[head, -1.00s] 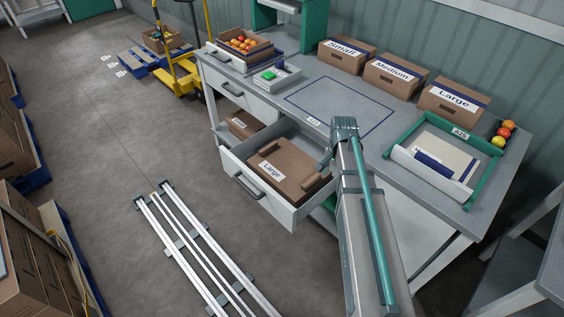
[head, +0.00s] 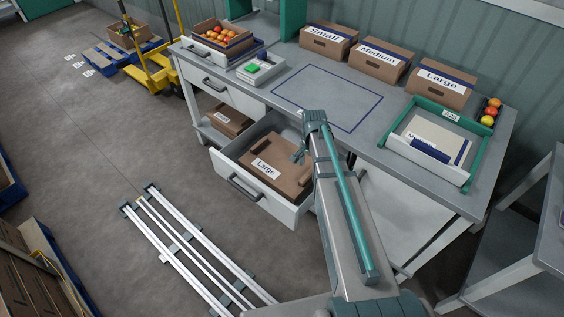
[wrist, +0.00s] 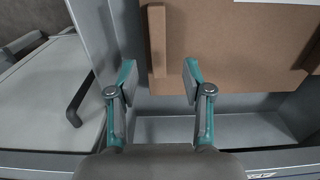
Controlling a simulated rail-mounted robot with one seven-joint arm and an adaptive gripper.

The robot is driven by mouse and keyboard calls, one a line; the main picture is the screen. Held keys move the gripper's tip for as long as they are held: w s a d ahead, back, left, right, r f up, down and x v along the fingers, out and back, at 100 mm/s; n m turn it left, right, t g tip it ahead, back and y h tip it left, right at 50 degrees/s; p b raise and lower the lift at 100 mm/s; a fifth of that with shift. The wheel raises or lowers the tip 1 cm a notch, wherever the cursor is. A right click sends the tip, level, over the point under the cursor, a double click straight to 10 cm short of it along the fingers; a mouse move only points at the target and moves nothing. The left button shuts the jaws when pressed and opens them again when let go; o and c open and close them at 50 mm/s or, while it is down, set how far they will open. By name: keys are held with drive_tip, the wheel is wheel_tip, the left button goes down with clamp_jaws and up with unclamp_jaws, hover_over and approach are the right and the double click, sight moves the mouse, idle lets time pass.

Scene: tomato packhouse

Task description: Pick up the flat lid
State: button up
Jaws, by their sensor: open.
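A flat brown cardboard lid (head: 281,163) with a white "Large" label lies in the open drawer (head: 283,211) of the bench. My gripper (head: 299,156) is over the drawer at the lid's right-hand end. In the wrist view, my gripper (wrist: 158,74) is open and empty, with one raised strip (wrist: 157,40) of the lid lying ahead between the two fingers. The lid's flat face (wrist: 230,50) fills the upper right. I cannot tell whether the fingers touch the lid.
The drawer walls stand close around the lid. Boxes marked Small (head: 328,41), Medium (head: 380,59) and Large (head: 441,82) line the back of the bench. A green-and-white tray (head: 471,146) stands at right. The blue-outlined bench area (head: 335,95) is clear.

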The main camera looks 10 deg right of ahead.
sight(308, 174)
drive_tip(key=shift+s+f+p, duration=0.15)
drive_tip(key=shift+f+p, duration=1.1)
drive_tip(key=shift+f, duration=1.55)
clamp_jaws()
